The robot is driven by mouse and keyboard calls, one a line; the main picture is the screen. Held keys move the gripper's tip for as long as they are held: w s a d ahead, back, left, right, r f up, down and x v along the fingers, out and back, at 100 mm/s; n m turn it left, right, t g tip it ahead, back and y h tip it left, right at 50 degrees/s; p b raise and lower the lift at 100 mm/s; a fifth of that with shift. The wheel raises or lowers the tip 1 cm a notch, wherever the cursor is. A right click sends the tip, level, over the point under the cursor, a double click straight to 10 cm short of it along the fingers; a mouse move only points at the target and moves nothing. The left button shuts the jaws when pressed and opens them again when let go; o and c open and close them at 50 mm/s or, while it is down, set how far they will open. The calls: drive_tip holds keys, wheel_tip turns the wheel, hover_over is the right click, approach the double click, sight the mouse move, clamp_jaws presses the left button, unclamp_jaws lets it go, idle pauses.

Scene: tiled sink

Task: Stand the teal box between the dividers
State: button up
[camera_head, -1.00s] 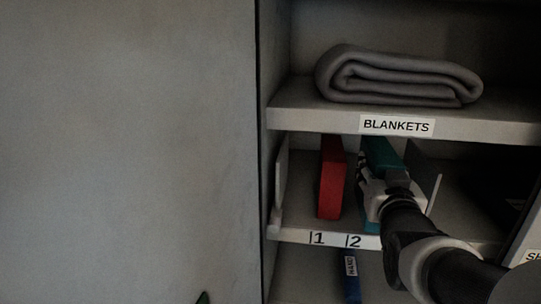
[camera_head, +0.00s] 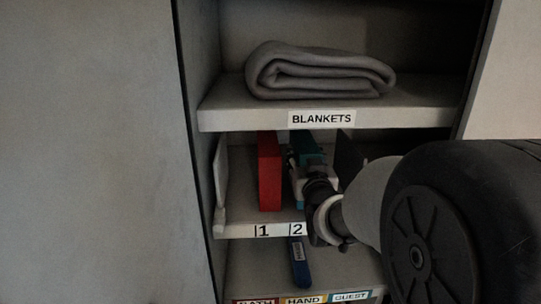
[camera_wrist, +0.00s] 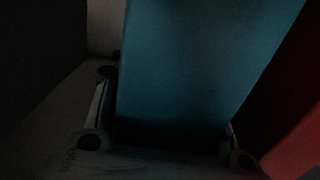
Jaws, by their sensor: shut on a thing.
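The teal box (camera_head: 308,150) stands on the middle shelf behind the label 2, to the right of a red box (camera_head: 269,172). In the wrist view the teal box (camera_wrist: 200,70) fills the middle, between my gripper's fingers, with the red box (camera_wrist: 300,130) close on the right. My gripper (camera_head: 312,182) is shut on the teal box and hides its lower part. A pale divider (camera_head: 221,180) stands at the shelf's left end. A dark panel (camera_head: 349,155) shows to the right of my gripper. Whether the teal box's base touches the shelf is hidden.
A shelf labelled BLANKETS (camera_head: 225,113) lies close above my gripper and carries a folded grey blanket (camera_head: 318,72). A blue object (camera_head: 300,262) sits below the middle shelf's front edge. A cabinet side wall (camera_head: 195,150) bounds the left. My arm covers the right side.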

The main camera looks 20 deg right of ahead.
drive_tip(key=shift+f, duration=0.1)
drive_tip(key=o, duration=1.5)
drive_tip(key=b+v, duration=0.4)
drive_tip(key=v, duration=0.8)
drive_tip(key=s+a+f+n+g+y, duration=0.2)
drive_tip(key=s+a+f+g+y, duration=0.2)
drive_tip(key=s+a+f+g, duration=0.55)
drive_tip(key=s+f, duration=0.1)
drive_tip(key=s, duration=0.2)
drive_tip(key=s+a+f+g, duration=0.2)
drive_tip(key=s, duration=0.3)
drive_tip(key=s+a+f+n+g+y, duration=0.1)
drive_tip(key=s+f, duration=0.1)
drive_tip(key=s, duration=0.2)
drive_tip(key=shift+s+a+f, duration=0.35)
drive_tip(key=shift+s+f, duration=0.05)
